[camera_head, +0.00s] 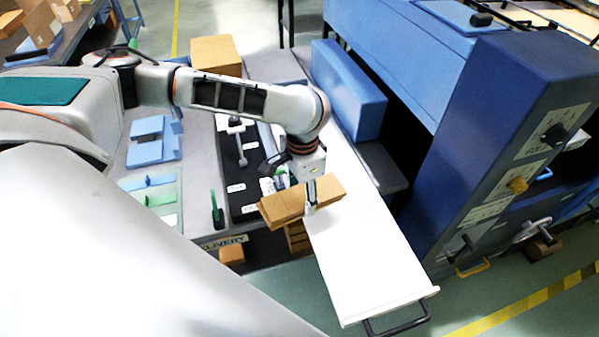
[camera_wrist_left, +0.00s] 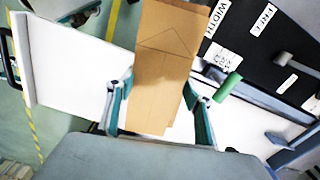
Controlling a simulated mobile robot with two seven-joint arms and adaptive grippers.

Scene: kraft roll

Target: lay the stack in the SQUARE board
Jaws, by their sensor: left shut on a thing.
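A brown kraft stack (camera_head: 334,187) is gripped by my left gripper (camera_head: 310,197) above the left edge of the white board. In the left wrist view the stack (camera_wrist_left: 163,60) lies between the two teal-sided fingers of the gripper (camera_wrist_left: 160,108). A black board (camera_head: 240,165) with white labels and a grey lever lies left of the gripper. In the left wrist view this black board (camera_wrist_left: 262,70) is at the upper right. I cannot read the word SQUARE on any board. My right gripper is not in view.
The long white board (camera_head: 365,250) with a dark handle (camera_head: 397,322) extends forward, its front part clear. A blue machine (camera_head: 480,140) stands at the right. Blue blocks (camera_head: 152,140) and green pieces lie on the grey table at left. A cardboard box (camera_head: 216,55) stands behind my arm.

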